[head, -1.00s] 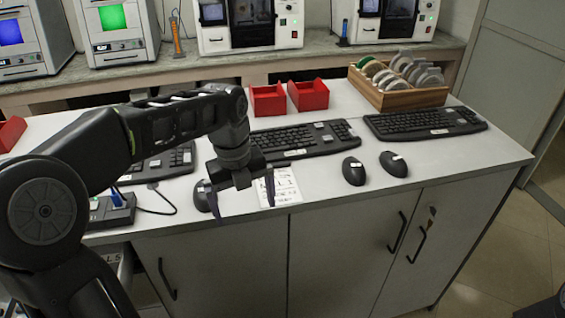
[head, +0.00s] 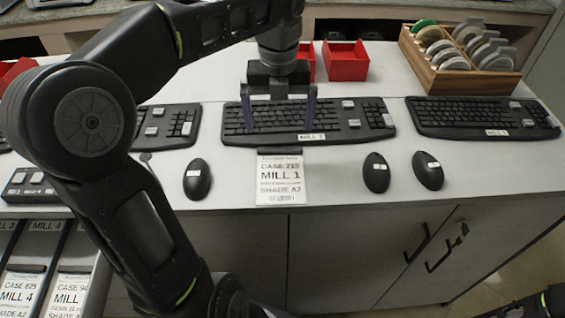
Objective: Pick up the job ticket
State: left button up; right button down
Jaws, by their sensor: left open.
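The job ticket (head: 281,181) is a white printed card with a dark strip along its top edge. It reads CASE 215, MILL 1, SHADE A2, and lies flat near the front edge of the white counter (head: 330,184), just in front of the middle keyboard. My left gripper (head: 280,127) is open and empty, fingers pointing down, in front of the middle keyboard in the picture and a little beyond the ticket. Its fingers are apart from the ticket. My right gripper is not in view.
The middle keyboard (head: 355,119) and right keyboard (head: 470,113) lie behind. Mice flank the ticket: one left (head: 197,179), two right (head: 376,173). Red bins (head: 345,62) and a wooden rack of discs (head: 447,79) stand at the back. More tickets (head: 68,296) sit lower left.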

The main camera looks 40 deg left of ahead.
aim_at(280, 149)
pick_arm(q)
notch_tip(280, 149, down, 3)
jog(key=shift+w+r+b, duration=0.1)
jog(key=shift+r+b, duration=0.05)
jog(key=shift+b, duration=0.45)
jog(key=shift+w+f+p, duration=0.1)
jog(key=shift+f+p, duration=0.6)
jog(key=shift+f, duration=1.9)
jog(key=shift+c, duration=0.2)
jog(key=c, duration=1)
